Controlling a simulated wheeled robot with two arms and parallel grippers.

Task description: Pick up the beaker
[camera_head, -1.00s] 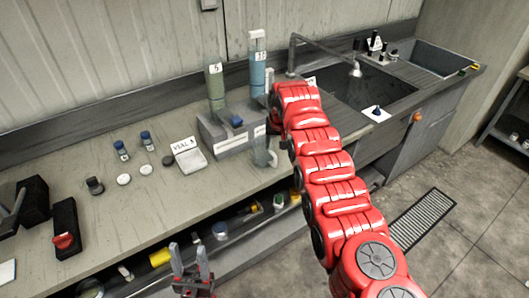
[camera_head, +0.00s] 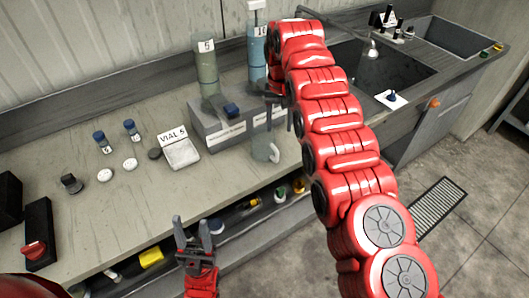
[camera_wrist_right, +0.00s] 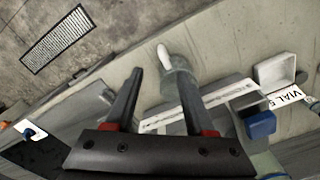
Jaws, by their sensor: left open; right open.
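The clear beaker (camera_head: 262,149) stands upright on the front edge of the bench, in front of the grey rack, with its handle (camera_head: 275,153) toward the right. It also shows in the right wrist view (camera_wrist_right: 176,84), just beyond my right fingertips and partly covered by one finger. My right gripper (camera_head: 279,112) is above and behind the beaker in the head view, partly hidden by my red arm. In the wrist view my right gripper (camera_wrist_right: 160,73) is open and empty. My left gripper (camera_head: 190,222) is open and empty in front of the bench edge.
The grey rack (camera_head: 215,139) holds green (camera_head: 207,65) and blue (camera_head: 257,55) cylinders behind the beaker. A tray labelled VIAL 5 (camera_head: 182,154), vials and caps lie to the left. The sink (camera_head: 375,85) is to the right. Items fill the shelf below.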

